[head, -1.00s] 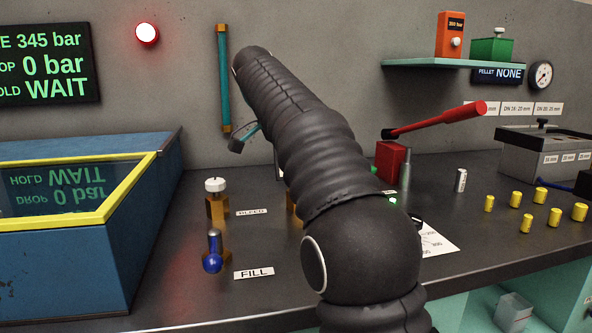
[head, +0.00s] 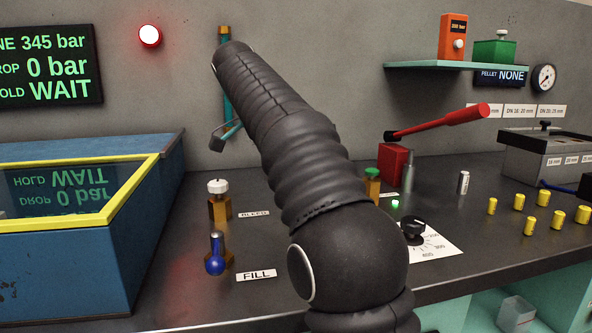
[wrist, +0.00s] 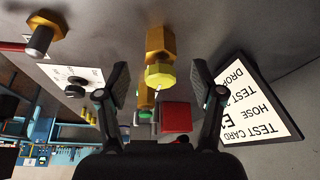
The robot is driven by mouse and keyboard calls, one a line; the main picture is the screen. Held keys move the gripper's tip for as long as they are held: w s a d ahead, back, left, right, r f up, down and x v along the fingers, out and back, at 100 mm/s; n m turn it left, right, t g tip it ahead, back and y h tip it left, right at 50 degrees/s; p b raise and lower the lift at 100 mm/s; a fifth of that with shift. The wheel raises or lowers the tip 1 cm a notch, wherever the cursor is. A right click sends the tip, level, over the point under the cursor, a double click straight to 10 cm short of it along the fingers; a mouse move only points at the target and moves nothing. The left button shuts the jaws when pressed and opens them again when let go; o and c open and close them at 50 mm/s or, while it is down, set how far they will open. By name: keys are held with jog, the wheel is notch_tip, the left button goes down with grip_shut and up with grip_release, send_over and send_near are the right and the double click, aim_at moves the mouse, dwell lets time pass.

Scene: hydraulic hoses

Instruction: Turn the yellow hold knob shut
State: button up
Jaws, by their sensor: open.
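The yellow hold knob (wrist: 160,76) sits on a brass valve body (wrist: 160,42) in the middle of the wrist view. My gripper (wrist: 160,84) is open, with one finger on each side of the knob and a visible gap at both sides. It holds nothing. In the head view my arm covers the place where the knob would be, so the knob is hidden there. The display (head: 50,65) reads hold WAIT, drop 0 bar and 345 bar.
The white-topped bleed valve (head: 218,200) and blue fill valve (head: 215,258) stand left of my arm. A red lever pump (head: 392,165), a green-topped valve (head: 372,182) and a black dial (head: 413,230) stand right. A test card (wrist: 245,95) is beside my gripper.

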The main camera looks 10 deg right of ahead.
jog(key=s+a, duration=0.2)
jog(key=a, duration=0.6)
jog(key=shift+a, duration=0.15)
jog(key=shift+s, duration=0.1)
